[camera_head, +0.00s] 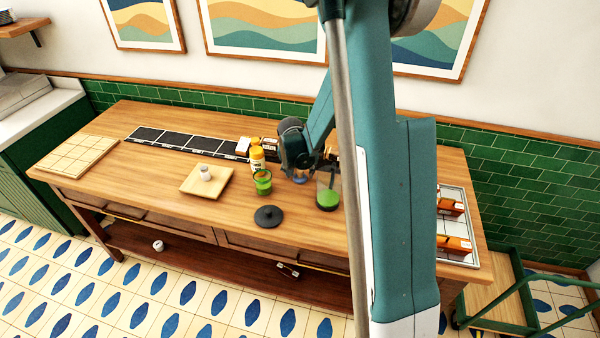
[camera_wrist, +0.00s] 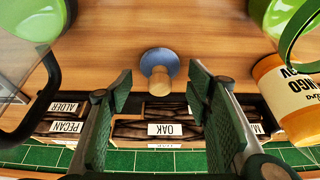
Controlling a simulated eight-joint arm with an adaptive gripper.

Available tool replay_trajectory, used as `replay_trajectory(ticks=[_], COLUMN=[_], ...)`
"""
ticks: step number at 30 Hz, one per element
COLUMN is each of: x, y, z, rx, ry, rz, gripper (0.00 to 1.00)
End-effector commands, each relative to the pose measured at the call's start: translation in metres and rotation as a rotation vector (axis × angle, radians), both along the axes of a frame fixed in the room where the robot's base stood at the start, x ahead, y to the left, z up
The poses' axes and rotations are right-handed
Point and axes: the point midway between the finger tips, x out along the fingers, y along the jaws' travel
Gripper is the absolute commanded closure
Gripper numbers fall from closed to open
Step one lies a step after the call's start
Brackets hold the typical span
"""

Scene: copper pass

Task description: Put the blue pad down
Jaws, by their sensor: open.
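The blue pad (camera_wrist: 159,60) is a round blue disc with a short pale wooden knob (camera_wrist: 159,81). It appears to rest flat on the wooden table. In the head view only a bit of the blue pad (camera_head: 300,180) shows beneath my gripper (camera_head: 299,172). In the wrist view my gripper (camera_wrist: 160,86) is open, with its two green ribbed fingers spread on either side of the knob. Gaps show between the knob and both fingers. How far the fingertips are above the pad is hard to tell.
A green glass (camera_head: 263,182) and a yellow-orange bottle (camera_head: 257,158) stand left of my gripper; a pitcher of green liquid (camera_head: 328,193) stands close right. A dark round lid (camera_head: 268,216) lies in front. Labelled boxes (camera_wrist: 165,130), one reading OAK, line the back.

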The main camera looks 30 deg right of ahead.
Motion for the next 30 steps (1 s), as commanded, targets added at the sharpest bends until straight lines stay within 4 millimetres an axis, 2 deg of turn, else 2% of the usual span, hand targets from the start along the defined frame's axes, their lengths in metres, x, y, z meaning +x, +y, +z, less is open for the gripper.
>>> replay_trajectory(ticks=[30], x=[-0.028], y=[0.027], z=[0.093], rx=[0.0], ry=[0.0], rz=[0.0], gripper=[0.51])
